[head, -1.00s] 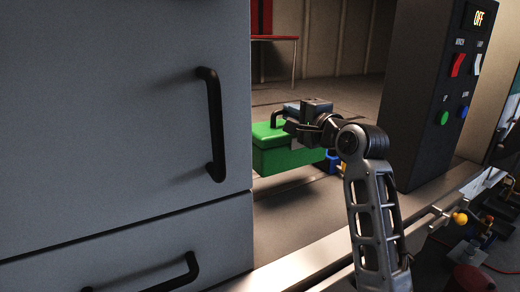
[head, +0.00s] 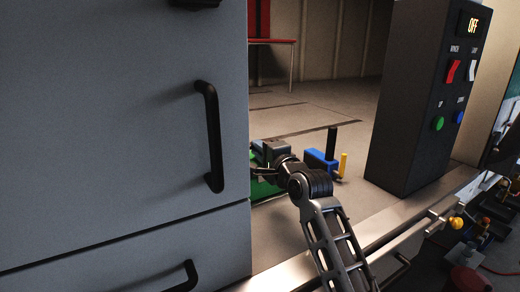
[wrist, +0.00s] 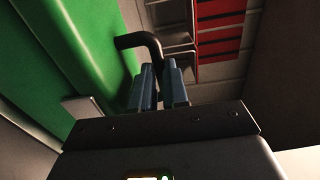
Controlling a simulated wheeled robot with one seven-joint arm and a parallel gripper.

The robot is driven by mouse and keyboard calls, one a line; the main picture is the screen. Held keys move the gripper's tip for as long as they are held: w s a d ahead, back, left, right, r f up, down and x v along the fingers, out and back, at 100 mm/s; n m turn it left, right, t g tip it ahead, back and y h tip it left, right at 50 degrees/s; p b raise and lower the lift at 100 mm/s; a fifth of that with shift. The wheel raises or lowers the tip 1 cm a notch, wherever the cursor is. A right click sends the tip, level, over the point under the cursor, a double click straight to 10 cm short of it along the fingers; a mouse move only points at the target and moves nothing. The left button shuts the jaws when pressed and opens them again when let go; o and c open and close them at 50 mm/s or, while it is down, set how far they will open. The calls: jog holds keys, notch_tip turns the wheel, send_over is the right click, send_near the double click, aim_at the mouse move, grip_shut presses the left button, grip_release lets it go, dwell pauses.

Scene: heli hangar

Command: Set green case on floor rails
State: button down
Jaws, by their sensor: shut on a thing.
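The green case (head: 264,188) is mostly hidden behind the grey cabinet in the head view, with only a small part showing at the cabinet's right edge. In the wrist view the case (wrist: 62,50) fills the upper left, close beside the fingers. My gripper (wrist: 158,88) is shut on the case's black handle (wrist: 140,41), between its blue-grey fingertips. In the head view my gripper (head: 262,160) is partly behind the cabinet edge. Dark strips (head: 305,131) run across the floor beyond it; I cannot tell whether they are the floor rails.
The grey cabinet (head: 110,120) blocks the left. A blue item (head: 318,160) with a black upright and a yellow part stands right of my gripper. A dark control panel (head: 425,100) reading OFF stands farther right. A red table (head: 272,42) is at the back. Open floor lies between.

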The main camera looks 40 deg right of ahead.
jog(key=c, duration=1.6)
grip_release()
jog(key=shift+f, duration=0.15)
jog(key=o, duration=0.5)
jog(key=shift+s, duration=0.1)
jog(key=b+v, duration=0.1)
jog(key=v, duration=1)
jog(key=shift+s+a, duration=0.15)
jog(key=shift+s, duration=0.25)
